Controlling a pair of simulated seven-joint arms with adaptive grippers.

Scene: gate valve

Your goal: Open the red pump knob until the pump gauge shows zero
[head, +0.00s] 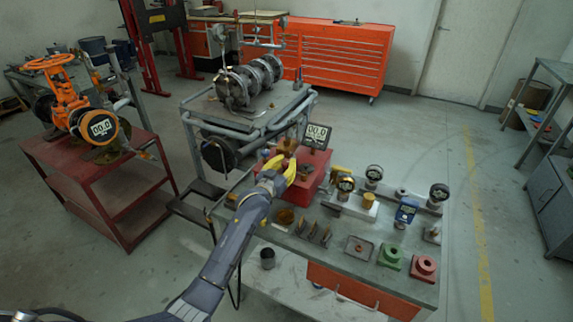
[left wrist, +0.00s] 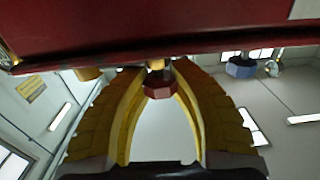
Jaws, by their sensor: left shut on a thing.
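The red pump box (head: 318,166) stands at the back left of the grey workbench. A dark gauge display (head: 317,135) stands above it and appears to read 00.0. My left gripper (head: 288,171) reaches the front of the box with its yellow fingers. In the left wrist view, these fingers (left wrist: 160,92) close around the small red faceted knob (left wrist: 161,88), which sits on a brass stem under the edge of the red box (left wrist: 160,30). In the head view the knob is hidden by the gripper. My right gripper is not in view.
A blue knob (left wrist: 240,67) sits beside the red one. Gauges, a green block (head: 390,257) and a red block (head: 424,268) stand on the workbench (head: 340,262) to the right. An orange valve (head: 65,95) stands on a red cart (head: 105,185) at the left.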

